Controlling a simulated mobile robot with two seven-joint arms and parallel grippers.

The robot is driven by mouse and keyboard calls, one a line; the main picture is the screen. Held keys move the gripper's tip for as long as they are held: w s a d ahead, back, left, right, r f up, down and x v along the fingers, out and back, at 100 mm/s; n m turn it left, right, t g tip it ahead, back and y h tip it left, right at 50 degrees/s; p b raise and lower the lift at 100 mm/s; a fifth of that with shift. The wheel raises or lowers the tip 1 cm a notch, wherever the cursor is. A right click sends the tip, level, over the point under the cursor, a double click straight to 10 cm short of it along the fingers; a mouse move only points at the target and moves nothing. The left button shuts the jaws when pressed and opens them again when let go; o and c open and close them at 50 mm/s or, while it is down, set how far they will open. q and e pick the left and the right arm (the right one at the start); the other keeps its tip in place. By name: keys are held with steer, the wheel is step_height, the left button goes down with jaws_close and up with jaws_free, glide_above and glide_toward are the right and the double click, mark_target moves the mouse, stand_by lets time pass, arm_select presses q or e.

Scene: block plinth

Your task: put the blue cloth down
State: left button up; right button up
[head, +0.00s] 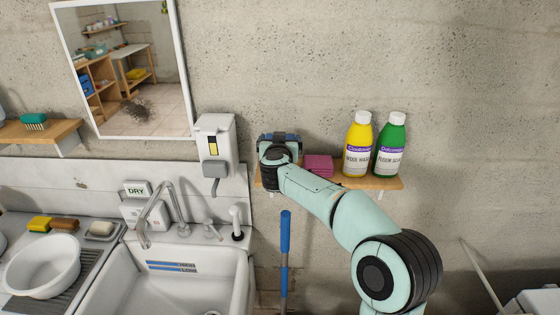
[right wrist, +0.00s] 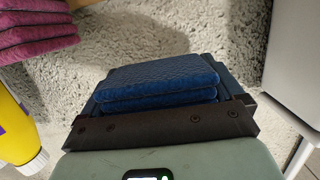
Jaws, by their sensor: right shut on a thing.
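The folded blue cloth (right wrist: 160,80) shows in the right wrist view as a short stack of layers between the jaws of my right gripper (right wrist: 162,112). In the head view my right gripper (head: 280,143) is at the left end of the wooden wall shelf (head: 385,183), left of a folded magenta cloth (head: 318,165). The gripper and wrist mostly hide the blue cloth there. I cannot tell whether the cloth touches the shelf. My left gripper is not in view.
A yellow bottle (head: 357,145) and a green bottle (head: 390,145) stand right of the magenta cloth. A wall dispenser (head: 216,137) hangs left of the gripper. Below are a sink (head: 165,285) with a tap and an upright blue handle (head: 285,240).

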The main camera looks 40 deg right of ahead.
step_height(320, 180, down, 3)
steer(key=shift+r, duration=0.15)
step_height(320, 180, down, 4)
steer(key=shift+w+r+b, duration=0.1)
steer(key=shift+b, duration=0.3)
steer(key=shift+s, duration=0.3)
steer(key=shift+w, duration=0.3)
steer(key=o, duration=1.1)
steer(key=shift+f, duration=0.2)
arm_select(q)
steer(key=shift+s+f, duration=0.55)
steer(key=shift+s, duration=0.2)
arm_select(e)
steer(key=shift+s+r, duration=0.1)
steer(key=shift+s, duration=0.05)
steer(key=shift+r, duration=0.1)
